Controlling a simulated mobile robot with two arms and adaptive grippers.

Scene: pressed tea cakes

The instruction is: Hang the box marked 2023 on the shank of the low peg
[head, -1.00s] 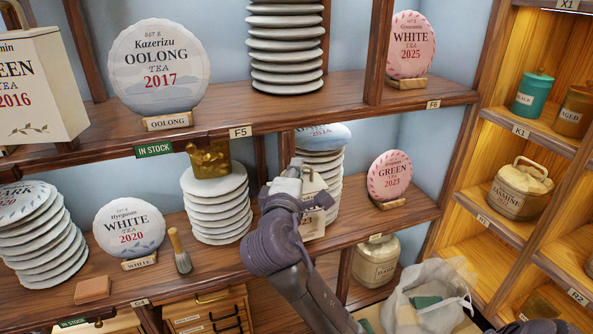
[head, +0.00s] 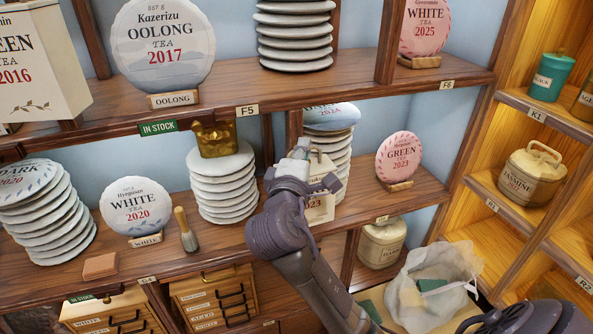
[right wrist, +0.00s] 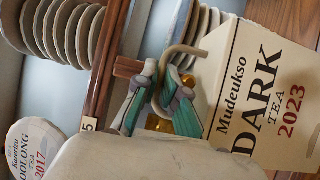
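The cream box marked 2023 (head: 319,211) hangs from my right gripper (head: 312,178) in front of the middle shelf bay. The right wrist view shows its face (right wrist: 270,95), reading Mudeukso DARK TEA 2023, turned sideways. In that view the right gripper (right wrist: 160,88) has its green-padded fingers closed on the box's bent tan handle (right wrist: 187,50). My arm and gripper cover part of the box in the head view. I cannot make out the low peg or its shank in either view. My left gripper is not in view.
Stacked tea cakes (head: 222,185) and a gold tin (head: 213,138) stand left of the box. A pink GREEN 2023 cake (head: 398,158) stands on the right. A wooden post (head: 293,128) is just behind the gripper. A pale bag (head: 435,285) is at lower right.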

